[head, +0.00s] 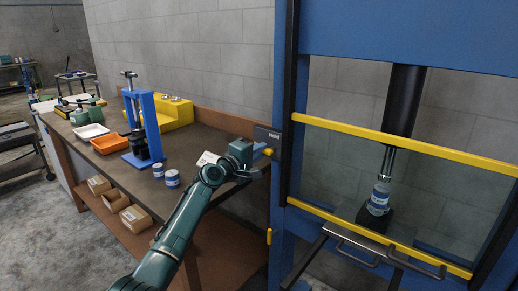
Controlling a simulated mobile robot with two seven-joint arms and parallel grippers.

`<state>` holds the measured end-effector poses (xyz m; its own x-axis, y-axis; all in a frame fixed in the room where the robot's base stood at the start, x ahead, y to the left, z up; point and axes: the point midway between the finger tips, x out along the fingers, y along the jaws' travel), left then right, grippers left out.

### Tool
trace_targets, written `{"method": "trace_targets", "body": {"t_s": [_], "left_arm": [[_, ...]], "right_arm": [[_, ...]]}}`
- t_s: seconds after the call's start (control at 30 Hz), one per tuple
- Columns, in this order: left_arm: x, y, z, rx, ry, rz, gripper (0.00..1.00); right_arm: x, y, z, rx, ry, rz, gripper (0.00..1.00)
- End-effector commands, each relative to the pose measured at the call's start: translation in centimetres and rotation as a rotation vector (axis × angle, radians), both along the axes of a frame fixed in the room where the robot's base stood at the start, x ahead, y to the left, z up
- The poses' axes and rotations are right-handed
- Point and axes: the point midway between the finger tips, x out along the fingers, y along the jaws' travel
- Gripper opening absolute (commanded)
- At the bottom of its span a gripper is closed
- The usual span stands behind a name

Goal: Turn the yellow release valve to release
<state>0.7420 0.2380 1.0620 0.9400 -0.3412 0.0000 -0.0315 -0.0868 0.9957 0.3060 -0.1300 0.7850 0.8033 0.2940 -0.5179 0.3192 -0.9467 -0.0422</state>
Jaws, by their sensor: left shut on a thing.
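The yellow release valve (268,152) shows as a small yellow piece at the left post of the blue press (400,30), just below a dark box with a small label. My left gripper (262,151) reaches it from the left and is shut on it. The fingers hide part of the valve, so its exact turn angle is hard to see. My right gripper is not in view.
The press has a yellow-framed clear guard (395,139), a black ram (404,100) and a front handle (390,252).

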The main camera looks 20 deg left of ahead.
Motion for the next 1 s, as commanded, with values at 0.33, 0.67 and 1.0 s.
{"method": "trace_targets", "body": {"t_s": [0.33,0.67,1.0], "left_arm": [[-0.01,-0.03,-0.31,-0.094,0.036,-0.001,0.0],[-0.01,-0.02,-0.37,-0.105,0.04,-0.001,0.0],[0.0,-0.02,-0.32,-0.103,0.039,-0.001,0.3]], "right_arm": [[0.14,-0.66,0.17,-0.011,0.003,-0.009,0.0],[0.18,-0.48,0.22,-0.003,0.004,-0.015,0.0],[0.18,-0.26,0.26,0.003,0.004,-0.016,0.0]]}}
